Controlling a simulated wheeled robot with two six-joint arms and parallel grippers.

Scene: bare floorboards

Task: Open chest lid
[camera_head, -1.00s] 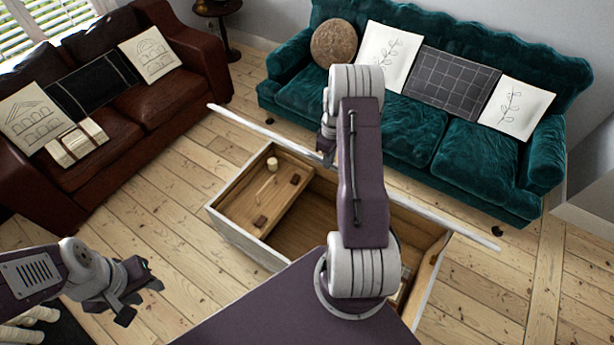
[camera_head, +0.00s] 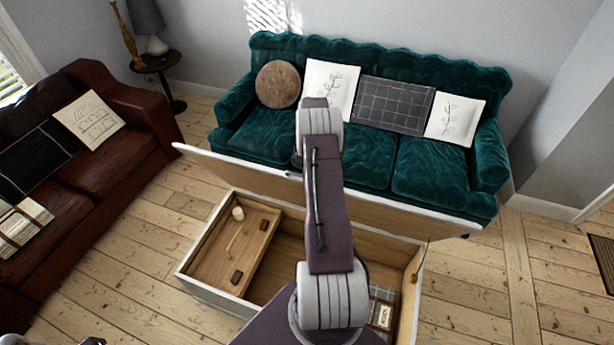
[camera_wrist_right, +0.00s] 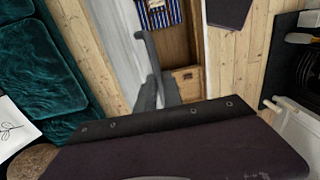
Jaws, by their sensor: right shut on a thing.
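The wooden chest (camera_head: 213,298) stands open on the floor, its inside visible. Its lid (camera_head: 395,213) is raised along the far side, with white edges and a wooden inner face. My right arm reaches over the chest to the lid and hides part of both. In the right wrist view, my right gripper (camera_wrist_right: 155,92) is shut on the edge of the lid (camera_wrist_right: 115,45). The head view hides that gripper behind the arm. Only a sliver of my left gripper (camera_head: 92,341) shows at the bottom left edge, apart from the chest, and its jaws cannot be made out.
Inside the chest are a tray with a candle (camera_head: 238,213) and dark blocks, and a plaid cloth (camera_head: 381,293) with a small book (camera_head: 385,316). A teal sofa (camera_head: 430,175) stands close behind the lid. A brown leather sofa (camera_head: 140,150) is left.

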